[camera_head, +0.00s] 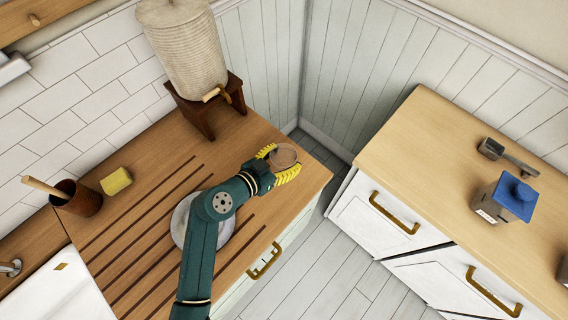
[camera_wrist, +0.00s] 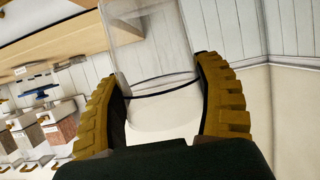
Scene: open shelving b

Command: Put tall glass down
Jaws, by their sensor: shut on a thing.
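The tall glass (camera_head: 284,156) is clear and see-through, and in the head view it sits between the yellow fingers of my gripper (camera_head: 278,164). My gripper is over the right end of the wooden counter (camera_head: 300,190), near its corner. In the wrist view the glass (camera_wrist: 150,60) stands between the two ridged yellow fingers of my gripper (camera_wrist: 160,105), which are shut on its sides. I cannot tell whether the glass base touches the counter.
A ribbed dispenser (camera_head: 188,45) on a dark wooden stand (camera_head: 206,105) is behind. A round pale plate (camera_head: 185,222) lies partly under my arm. A brown cup (camera_head: 78,198) and yellow sponge (camera_head: 116,181) are left. Another counter (camera_head: 430,150) stands right, across a floor gap.

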